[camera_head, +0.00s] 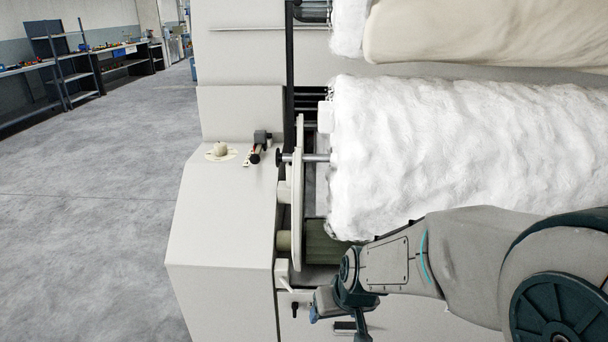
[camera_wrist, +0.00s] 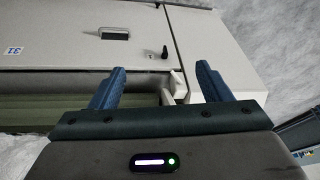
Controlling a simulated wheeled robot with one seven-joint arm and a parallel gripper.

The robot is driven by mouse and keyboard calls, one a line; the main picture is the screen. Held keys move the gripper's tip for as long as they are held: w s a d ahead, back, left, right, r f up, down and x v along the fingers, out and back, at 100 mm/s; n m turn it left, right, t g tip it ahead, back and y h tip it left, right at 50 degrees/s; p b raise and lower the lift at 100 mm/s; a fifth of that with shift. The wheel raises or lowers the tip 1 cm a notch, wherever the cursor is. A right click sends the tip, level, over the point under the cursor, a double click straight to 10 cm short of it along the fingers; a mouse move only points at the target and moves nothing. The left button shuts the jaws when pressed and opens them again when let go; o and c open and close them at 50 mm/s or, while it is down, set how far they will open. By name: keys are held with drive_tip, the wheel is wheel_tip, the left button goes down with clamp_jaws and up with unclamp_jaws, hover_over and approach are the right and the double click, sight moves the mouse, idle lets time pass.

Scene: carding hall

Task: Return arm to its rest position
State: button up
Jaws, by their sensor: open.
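My gripper (camera_wrist: 160,85) shows in the wrist view with its two blue fingers spread apart and nothing between them. In the head view my gripper (camera_head: 332,316) hangs at the lower middle, in front of the carding machine's lower panel, with its fingers partly hidden by the wrist. My arm reaches in from the right edge, bent, passing in front of the lower part of the white fibre roll (camera_head: 450,140). A small white lever or bracket (camera_wrist: 178,82) on the machine lies beyond the fingers in the wrist view.
The machine's pale housing (camera_head: 220,220) fills the middle, with a round knob (camera_head: 220,150) and a small black-handled lever (camera_head: 255,155) on top. A cream roll (camera_head: 480,32) lies above. Open grey floor (camera_head: 90,220) is at left, with workbenches and a shelf (camera_head: 70,65) far back.

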drive_tip(key=s+d+r+p, duration=0.2)
drive_tip(key=s+r, duration=0.1)
drive_tip(key=r, duration=0.2)
drive_tip(key=s+d+r+m+h+p, duration=0.1)
drive_tip(key=s+d+r+p, duration=0.1)
drive_tip(key=s+d+r, duration=0.1)
drive_tip(key=s+d+r+m+g+h+p, duration=0.1)
drive_tip(key=s+d+r+p, duration=0.1)
drive_tip(key=r, duration=0.6)
drive_tip(key=s+d, duration=0.1)
drive_tip(key=s, duration=0.1)
drive_tip(key=shift+s+d, duration=0.25)
drive_tip(key=shift+s, duration=0.05)
drive_tip(key=shift+r, duration=0.1)
